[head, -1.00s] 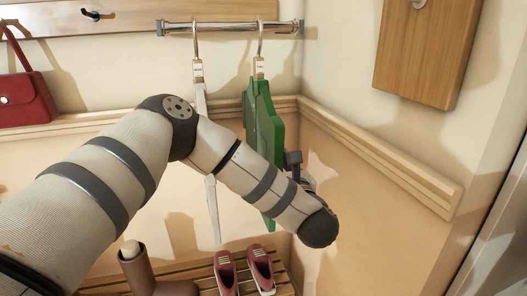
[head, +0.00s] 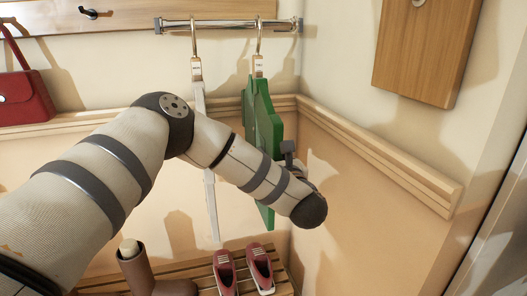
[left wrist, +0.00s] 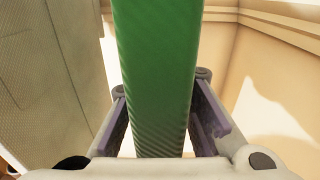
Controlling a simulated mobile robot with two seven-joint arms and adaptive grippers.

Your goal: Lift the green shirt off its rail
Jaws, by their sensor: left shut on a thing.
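The green shirt (head: 266,128) hangs by a metal hook (head: 259,38) from the chrome rail (head: 228,25) in the head view. The hook is still over the rail, near its right end. In the left wrist view the shirt (left wrist: 153,70) is a green slab running between the two fingers of my left gripper (left wrist: 160,105), which is shut on it. In the head view my left forearm covers part of the shirt's lower half, and the fingers are mostly hidden. My right gripper is not in view.
A white garment (head: 210,195) hangs just left of the shirt, behind my arm. A red bag (head: 25,98) hangs at the left. Pink shoes (head: 243,270) stand on a slatted rack below. A wooden panel (head: 428,45) is on the right wall, near the corner.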

